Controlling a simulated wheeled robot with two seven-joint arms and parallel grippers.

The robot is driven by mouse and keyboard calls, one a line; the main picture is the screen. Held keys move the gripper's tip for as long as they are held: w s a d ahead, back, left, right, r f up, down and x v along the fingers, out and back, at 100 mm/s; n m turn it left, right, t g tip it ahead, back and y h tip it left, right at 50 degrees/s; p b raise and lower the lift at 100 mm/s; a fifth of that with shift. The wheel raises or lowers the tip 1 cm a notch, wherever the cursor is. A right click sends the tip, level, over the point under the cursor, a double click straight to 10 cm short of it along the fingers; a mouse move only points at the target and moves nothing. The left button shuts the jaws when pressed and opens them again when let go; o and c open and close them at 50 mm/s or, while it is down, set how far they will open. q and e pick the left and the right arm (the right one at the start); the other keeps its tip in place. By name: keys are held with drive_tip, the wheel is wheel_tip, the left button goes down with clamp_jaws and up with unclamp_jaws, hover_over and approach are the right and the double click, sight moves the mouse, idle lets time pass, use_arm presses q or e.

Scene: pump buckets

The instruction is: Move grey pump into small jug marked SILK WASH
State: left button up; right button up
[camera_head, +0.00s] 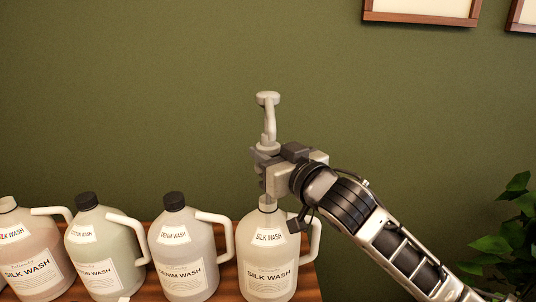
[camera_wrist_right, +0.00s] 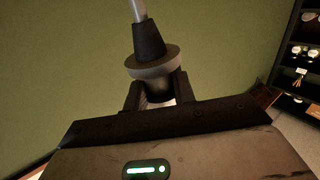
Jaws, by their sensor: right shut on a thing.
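The grey pump (camera_head: 268,120) stands upright, its spout head at the top. My right gripper (camera_head: 266,157) is shut on the pump's lower part. In the right wrist view the pump's dark collar and grey ring (camera_wrist_right: 152,67) sit between the fingers (camera_wrist_right: 157,92). A jug marked SILK WASH (camera_head: 268,255) stands at the right end of the row, directly below the pump. The tube's lower part shows under the gripper and meets the jug's neck in the picture; I cannot tell how far inside it is. My left gripper is out of view.
To the left stand a DENIM WASH jug (camera_head: 183,250) and a COTTON WASH jug (camera_head: 98,255), both dark-capped. Another SILK WASH jug (camera_head: 28,250) is at the far left. All stand on a wooden surface (camera_head: 306,285). A plant (camera_head: 505,245) is at right.

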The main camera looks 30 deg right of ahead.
sight(268, 93)
drive_tip(key=shift+r, duration=3.55)
drive_tip(key=shift+r, duration=0.1)
drive_tip(key=shift+r, duration=3.35)
drive_tip(key=shift+r, duration=0.15)
drive_tip(key=shift+r, duration=0.9)
